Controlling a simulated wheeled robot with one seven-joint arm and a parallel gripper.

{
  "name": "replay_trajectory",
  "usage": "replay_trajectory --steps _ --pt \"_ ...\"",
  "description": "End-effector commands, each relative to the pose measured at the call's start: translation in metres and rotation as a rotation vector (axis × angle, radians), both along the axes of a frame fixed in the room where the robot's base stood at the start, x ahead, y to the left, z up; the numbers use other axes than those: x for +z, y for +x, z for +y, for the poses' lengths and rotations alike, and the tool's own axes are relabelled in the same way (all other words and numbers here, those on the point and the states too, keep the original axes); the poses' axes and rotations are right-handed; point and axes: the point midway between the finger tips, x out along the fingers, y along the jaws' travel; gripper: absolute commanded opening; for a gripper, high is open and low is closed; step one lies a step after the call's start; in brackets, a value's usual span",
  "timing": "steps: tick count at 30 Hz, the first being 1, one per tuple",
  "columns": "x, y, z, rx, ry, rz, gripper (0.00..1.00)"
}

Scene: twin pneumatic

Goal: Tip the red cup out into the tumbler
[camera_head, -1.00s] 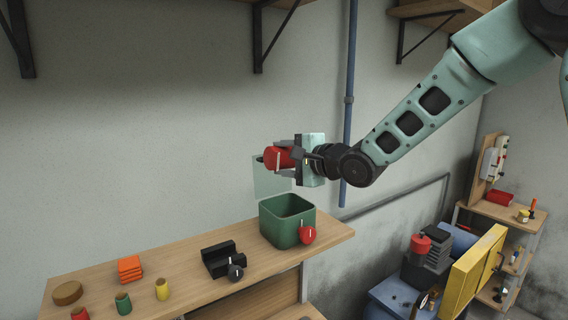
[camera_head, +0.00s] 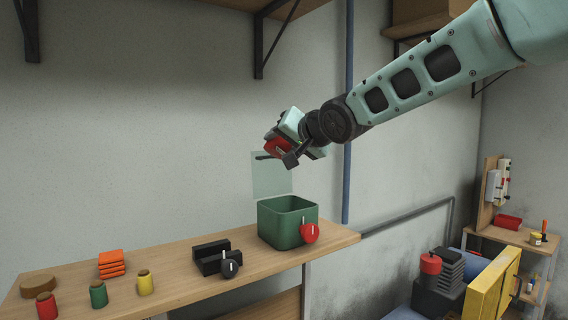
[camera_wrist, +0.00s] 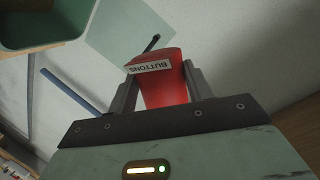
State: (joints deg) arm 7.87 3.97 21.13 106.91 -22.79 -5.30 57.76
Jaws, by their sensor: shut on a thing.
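The red cup (camera_head: 277,146) is held in my gripper (camera_head: 281,145), in the air above the green tumbler. It is tilted, and the gripper partly hides it in the head view. In the wrist view the cup (camera_wrist: 166,90) sits between both fingers of my gripper (camera_wrist: 160,78), with a white label reading "BUTTONS". The square green tumbler (camera_head: 280,232) stands open on the shelf's right end, with a pale translucent panel (camera_head: 271,178) upright behind it. In the wrist view the tumbler (camera_wrist: 45,42) is at the top left. I cannot see the cup's contents.
A red round knob (camera_head: 309,233) is at the tumbler's front right. A black holder (camera_head: 211,257) and a black knob (camera_head: 230,264) are to its left. A blue pipe (camera_head: 348,110) runs up the wall behind.

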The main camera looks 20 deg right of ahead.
Motion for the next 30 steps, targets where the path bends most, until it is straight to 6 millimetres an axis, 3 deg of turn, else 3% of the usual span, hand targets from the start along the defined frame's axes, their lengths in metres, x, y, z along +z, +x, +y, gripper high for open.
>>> replay_trajectory --steps 2,30 --pt "-0.006 0.0 0.0 0.0 -0.035 -0.016 0.25" --pt "0.005 0.0 0.0 -0.001 -0.558 -0.181 0.25"
